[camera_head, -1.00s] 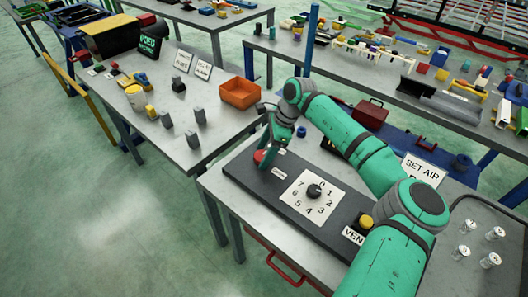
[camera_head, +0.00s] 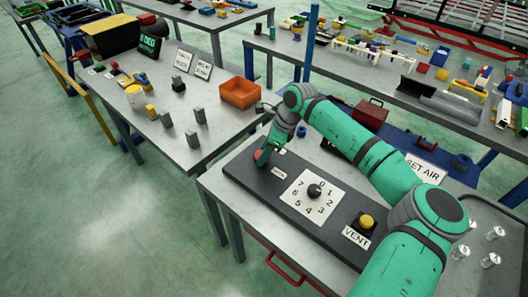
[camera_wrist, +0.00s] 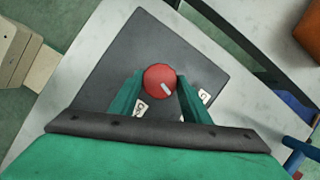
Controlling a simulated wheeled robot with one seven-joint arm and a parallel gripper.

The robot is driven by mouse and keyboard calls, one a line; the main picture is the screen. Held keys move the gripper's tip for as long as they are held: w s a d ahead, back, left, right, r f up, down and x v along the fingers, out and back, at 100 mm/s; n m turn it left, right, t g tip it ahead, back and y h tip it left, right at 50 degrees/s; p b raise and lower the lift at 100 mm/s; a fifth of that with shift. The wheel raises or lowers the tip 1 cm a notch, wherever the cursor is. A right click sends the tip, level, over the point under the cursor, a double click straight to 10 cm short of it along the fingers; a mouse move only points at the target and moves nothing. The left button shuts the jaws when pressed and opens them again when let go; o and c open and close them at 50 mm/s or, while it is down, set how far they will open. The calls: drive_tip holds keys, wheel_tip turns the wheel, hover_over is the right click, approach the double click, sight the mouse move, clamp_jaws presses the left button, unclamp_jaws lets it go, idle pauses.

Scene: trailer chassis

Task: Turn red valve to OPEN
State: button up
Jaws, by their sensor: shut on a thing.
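The red valve (camera_wrist: 160,78) is a round red knob with a white mark on it. It stands on the dark panel (camera_wrist: 115,58), near the panel's far left end in the head view (camera_head: 258,155). My gripper (camera_wrist: 158,84) is over the knob, with one green finger on each side, shut on it. The white mark slants towards the lower right in the wrist view.
On the same panel are a numbered dial (camera_head: 314,191) and a yellow button (camera_head: 366,221) by a VENT sign (camera_head: 356,238). An orange bin (camera_head: 240,93) and grey blocks (camera_head: 193,139) stand on the neighbouring table. Glass jars (camera_head: 490,259) stand at the right.

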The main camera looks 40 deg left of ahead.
drive_tip(key=m+t, duration=0.1)
drive_tip(key=m, duration=0.2)
drive_tip(key=shift+s+m, duration=0.15)
drive_tip(key=shift+m, duration=0.25)
drive_tip(key=m+t, duration=0.1)
drive_tip(key=m, duration=0.2)
drive_tip(key=shift+s+m+t, duration=0.1)
drive_tip(key=shift+m+t, duration=0.2)
drive_tip(key=shift+t, duration=0.1)
drive_tip(key=m+t, duration=0.1)
drive_tip(key=m, duration=0.2)
drive_tip(key=shift+s+m, duration=0.1)
drive_tip(key=shift+m, duration=0.2)
drive_tip(key=shift+m+t+h, duration=0.6)
drive_tip(key=shift+m+t, duration=0.1)
drive_tip(key=shift+m, duration=1.1)
drive_tip(key=shift+s, duration=0.1)
drive_tip(key=shift+a, duration=0.1)
drive_tip(key=o, duration=1)
drive_tip(key=shift+o, duration=0.2)
